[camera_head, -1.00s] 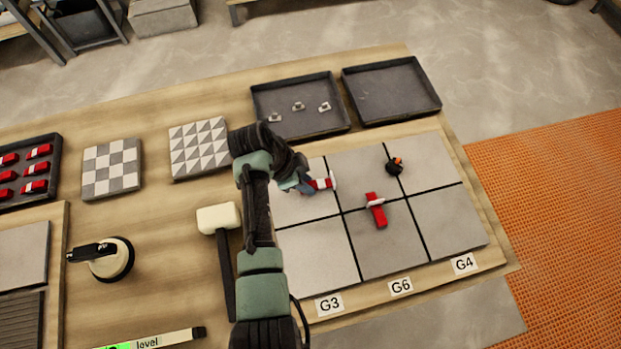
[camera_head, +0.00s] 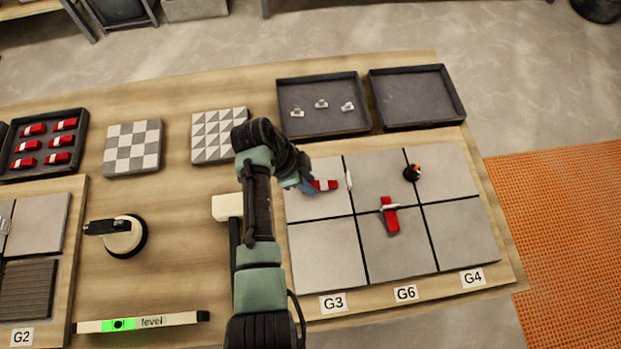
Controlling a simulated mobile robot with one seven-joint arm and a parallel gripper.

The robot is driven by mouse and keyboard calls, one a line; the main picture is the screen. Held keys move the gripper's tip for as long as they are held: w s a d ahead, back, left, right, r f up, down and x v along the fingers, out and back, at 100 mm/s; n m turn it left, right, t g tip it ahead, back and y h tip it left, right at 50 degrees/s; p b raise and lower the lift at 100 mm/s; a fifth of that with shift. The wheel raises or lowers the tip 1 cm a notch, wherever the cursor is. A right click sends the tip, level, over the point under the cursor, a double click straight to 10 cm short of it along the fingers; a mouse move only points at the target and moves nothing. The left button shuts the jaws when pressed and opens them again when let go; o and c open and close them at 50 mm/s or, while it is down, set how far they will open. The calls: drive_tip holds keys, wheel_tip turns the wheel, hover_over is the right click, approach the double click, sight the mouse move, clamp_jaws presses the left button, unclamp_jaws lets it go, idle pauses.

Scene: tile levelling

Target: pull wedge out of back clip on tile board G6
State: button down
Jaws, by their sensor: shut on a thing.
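My gripper (camera_head: 306,184) is at the left of the tile board (camera_head: 452,287), above its back left tile. It is shut on a red wedge (camera_head: 325,185) with a pale mark, which points right. The back clip (camera_head: 349,180), a thin white piece, stands at the joint between the back left and back middle tiles. A small gap shows between the wedge tip and this clip. A second red wedge (camera_head: 390,221) sits in a white front clip (camera_head: 390,207) at the middle tiles. The finger ends are partly hidden by my wrist.
Behind the board are a tray with several white clips (camera_head: 325,128) and an empty tray (camera_head: 417,100). A white-headed mallet (camera_head: 227,207) lies left of my arm, and a green-lit level (camera_head: 140,322) in front.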

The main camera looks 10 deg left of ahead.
wheel_tip(320, 180, up, 6)
drive_tip(key=p, duration=0.5)
drive_tip(key=shift+r, duration=0.1)
